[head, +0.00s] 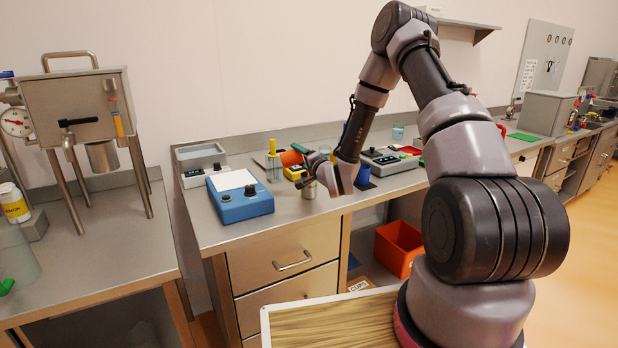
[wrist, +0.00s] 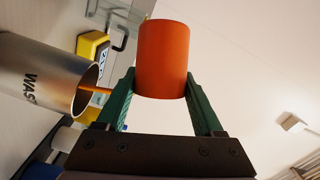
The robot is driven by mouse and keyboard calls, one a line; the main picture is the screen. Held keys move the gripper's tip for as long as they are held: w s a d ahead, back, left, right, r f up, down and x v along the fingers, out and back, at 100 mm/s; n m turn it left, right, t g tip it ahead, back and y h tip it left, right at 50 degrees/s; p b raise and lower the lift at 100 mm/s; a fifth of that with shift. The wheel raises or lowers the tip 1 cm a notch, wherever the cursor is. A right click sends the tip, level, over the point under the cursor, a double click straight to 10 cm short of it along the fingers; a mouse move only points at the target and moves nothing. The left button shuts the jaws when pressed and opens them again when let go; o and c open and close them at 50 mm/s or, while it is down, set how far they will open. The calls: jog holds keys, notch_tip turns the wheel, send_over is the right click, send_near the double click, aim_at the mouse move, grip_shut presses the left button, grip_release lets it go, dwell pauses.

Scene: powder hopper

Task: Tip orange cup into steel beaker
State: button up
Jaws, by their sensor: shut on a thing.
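The orange cup (wrist: 163,60) is held between the green fingers of my gripper (wrist: 162,82). In the head view the orange cup (head: 291,158) is tilted well over, above the bench, with my gripper (head: 304,156) to its right. The steel beaker (wrist: 40,80), with dark lettering starting "WAS", lies close by in the wrist view, its mouth towards the cup. It stands on the bench in the head view (head: 309,191), just below my gripper. A thin orange streak (wrist: 95,90) runs from behind one finger into the beaker's mouth, like pouring powder. The cup's inside is hidden.
A yellow-topped glass (head: 272,160) and a grey instrument (head: 388,160) stand near. The bench's front edge is close to the beaker.

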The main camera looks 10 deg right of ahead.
jog(key=shift+d+m+t, duration=0.3)
jog(key=shift+d+m, duration=0.15)
jog(key=shift+m, duration=0.15)
dwell(0.4)
jog(key=shift+d+r+m+t, duration=0.2)
jog(key=shift+d+m+t, duration=0.15)
jog(key=shift+m, duration=0.65)
dwell(0.6)
jog(key=shift+a, duration=0.1)
